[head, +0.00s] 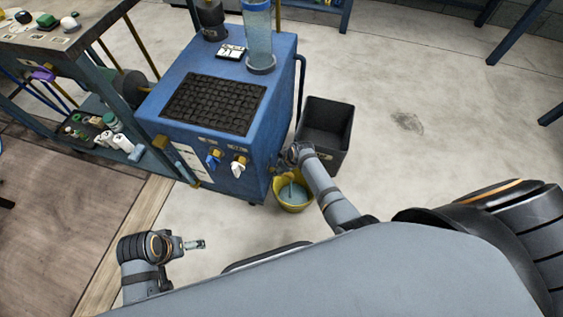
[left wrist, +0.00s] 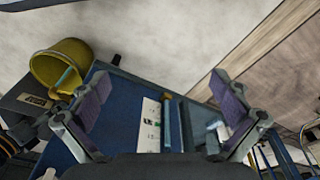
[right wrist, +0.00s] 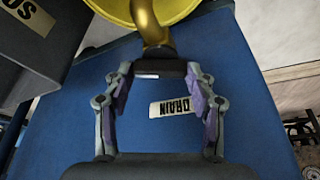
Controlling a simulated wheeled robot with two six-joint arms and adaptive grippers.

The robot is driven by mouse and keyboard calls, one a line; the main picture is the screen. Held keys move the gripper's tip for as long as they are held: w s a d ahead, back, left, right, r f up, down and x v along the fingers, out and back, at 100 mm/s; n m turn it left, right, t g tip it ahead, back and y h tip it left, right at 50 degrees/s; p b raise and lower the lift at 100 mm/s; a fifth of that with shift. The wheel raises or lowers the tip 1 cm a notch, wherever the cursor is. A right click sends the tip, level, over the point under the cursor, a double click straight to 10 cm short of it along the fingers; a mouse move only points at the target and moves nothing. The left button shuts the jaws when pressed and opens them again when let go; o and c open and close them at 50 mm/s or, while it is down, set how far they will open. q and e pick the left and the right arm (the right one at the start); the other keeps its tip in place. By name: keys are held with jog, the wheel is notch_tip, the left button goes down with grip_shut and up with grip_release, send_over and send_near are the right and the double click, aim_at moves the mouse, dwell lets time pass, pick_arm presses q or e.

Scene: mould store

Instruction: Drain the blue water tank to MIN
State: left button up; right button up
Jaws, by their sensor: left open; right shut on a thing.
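The blue machine (head: 275,115) carries a clear tank (head: 258,38) of bluish water at its back edge. Its level marks are too small to read. My right gripper (head: 292,155) is low at the machine's right side. In the right wrist view it (right wrist: 160,78) is shut on the dark drain tap handle (right wrist: 160,68), below a brass pipe (right wrist: 153,25) and beside a DRAIN label (right wrist: 172,107). A yellow bucket (head: 278,201) holding pale liquid stands below, with a pale streak above the liquid. My left gripper (head: 200,245) is open and empty, apart from the machine's front.
A dark bin (head: 335,128) stands right of the machine, close to my right arm. Blue and white knobs (head: 238,167) stick out of the machine's front. A cluttered workbench (head: 50,40) is at the left. The floor at the right is clear.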

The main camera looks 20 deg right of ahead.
jog(key=shift+r+m, duration=0.15)
jog(key=shift+m, duration=0.15)
pick_arm(q)
jog(key=shift+w+a+f+p, duration=0.1)
jog(key=shift+a+f+p, duration=0.1)
jog(key=shift+f, duration=0.5)
jog(key=shift+w+a+f+p, duration=0.1)
jog(key=shift+a+f+p, duration=0.15)
jog(key=shift+f, duration=0.5)
jog(key=shift+w+a+f+p, duration=0.1)
jog(key=shift+a+f+p, duration=0.1)
jog(key=shift+f, duration=0.5)
pick_arm(e)
jog(key=shift+m, duration=0.6)
jog(key=o, duration=1.2)
jog(key=shift+c, duration=0.2)
jog(key=v, duration=1.1)
jog(key=shift+s+a+r+h, duration=0.25)
jog(key=shift+s+r+h, duration=0.05)
jog(key=shift+s, duration=0.05)
